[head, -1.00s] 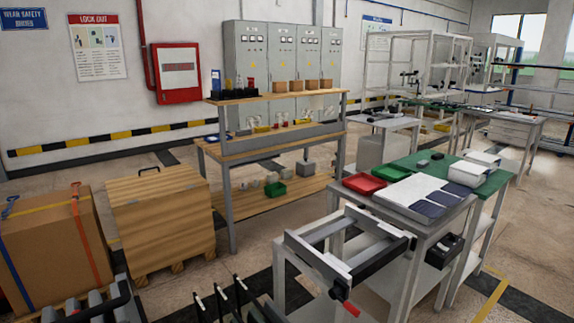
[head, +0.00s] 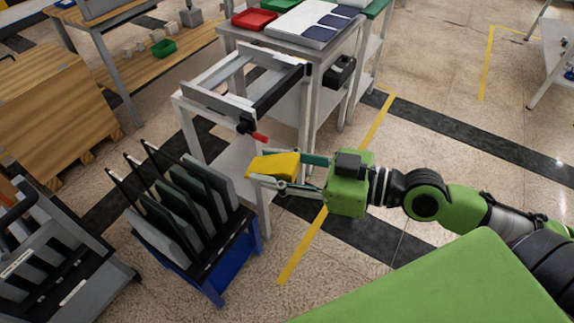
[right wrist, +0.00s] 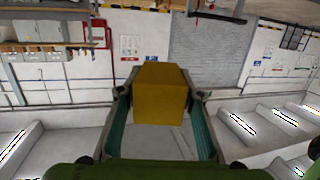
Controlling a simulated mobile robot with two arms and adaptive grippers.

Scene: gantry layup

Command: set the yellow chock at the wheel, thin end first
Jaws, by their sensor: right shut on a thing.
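The yellow chock (head: 274,165) is held in my right gripper (head: 272,172), which is shut on it in the head view. The chock is off the floor, beside the small white stand and above and to the right of the blue rack. In the right wrist view the chock (right wrist: 160,92) sits between the two green-lined fingers and shows a blunt yellow face; its thin end cannot be made out there. No wheel can be made out in either view now. My left gripper is not in view.
A white stand (head: 232,172) with a grey frame and red-handled clamp stands behind the gripper. A blue rack (head: 178,262) with upright panels is at lower left. A grey table (head: 270,45) with a red tray stands behind. Speckled floor (head: 450,95) at right is mostly open.

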